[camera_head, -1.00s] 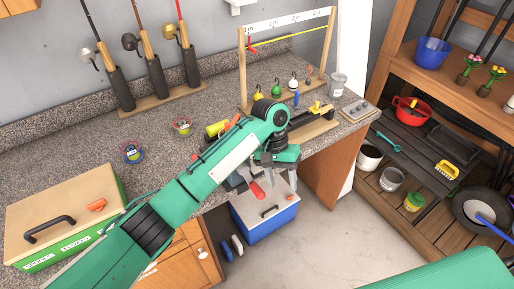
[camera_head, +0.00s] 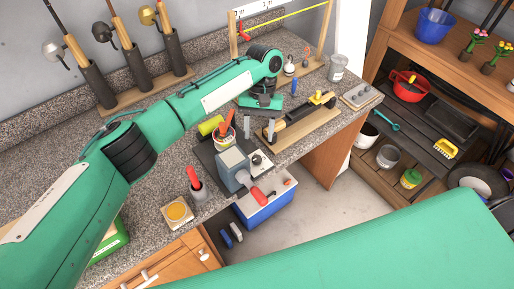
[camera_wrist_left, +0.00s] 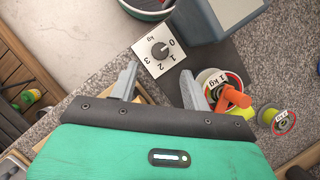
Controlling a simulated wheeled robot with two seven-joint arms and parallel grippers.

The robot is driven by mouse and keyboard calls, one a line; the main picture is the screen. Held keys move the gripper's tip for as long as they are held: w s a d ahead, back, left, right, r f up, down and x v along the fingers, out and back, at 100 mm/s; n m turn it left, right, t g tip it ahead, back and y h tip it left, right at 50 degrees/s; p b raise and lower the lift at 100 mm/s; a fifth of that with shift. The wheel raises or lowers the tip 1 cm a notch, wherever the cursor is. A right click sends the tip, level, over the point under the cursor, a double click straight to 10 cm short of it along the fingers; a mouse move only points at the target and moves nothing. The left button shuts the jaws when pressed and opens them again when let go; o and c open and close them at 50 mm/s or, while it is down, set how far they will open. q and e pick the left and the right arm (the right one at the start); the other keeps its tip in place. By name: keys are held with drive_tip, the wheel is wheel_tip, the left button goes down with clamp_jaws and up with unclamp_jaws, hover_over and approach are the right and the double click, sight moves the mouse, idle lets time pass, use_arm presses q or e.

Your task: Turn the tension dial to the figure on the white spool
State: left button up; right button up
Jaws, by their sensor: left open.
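The tension dial (camera_wrist_left: 160,51) is a black knob on a white plate marked 0 to 3 kg; its pale mark seems to point near 0. It also shows in the head view (camera_head: 257,160) on the grey winder (camera_head: 233,165) with a red handle. My left gripper (camera_head: 260,131) is open and empty, above the counter behind the dial. In the left wrist view its fingers (camera_wrist_left: 160,87) are apart, with the dial beyond them and not touched. A whitish spool (camera_wrist_left: 210,76) labelled 1 kg stands beside the right finger, partly behind an orange piece. My right gripper is out of view.
Another spool (camera_wrist_left: 284,122) with a label lies farther right in the wrist view. A blue cooler (camera_head: 266,204) sits below the edge.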

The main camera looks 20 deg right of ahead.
sight(257, 158)
use_arm(q)
drive_tip(key=p+x, duration=0.1)
drive_tip(key=x, duration=0.5)
drive_tip(key=shift+p, duration=0.3)
drive_tip(key=shift+s+a+f, duration=0.1)
drive_tip(key=shift+f, duration=0.65)
drive_tip(key=shift+s, duration=0.1)
drive_tip(key=c, duration=1)
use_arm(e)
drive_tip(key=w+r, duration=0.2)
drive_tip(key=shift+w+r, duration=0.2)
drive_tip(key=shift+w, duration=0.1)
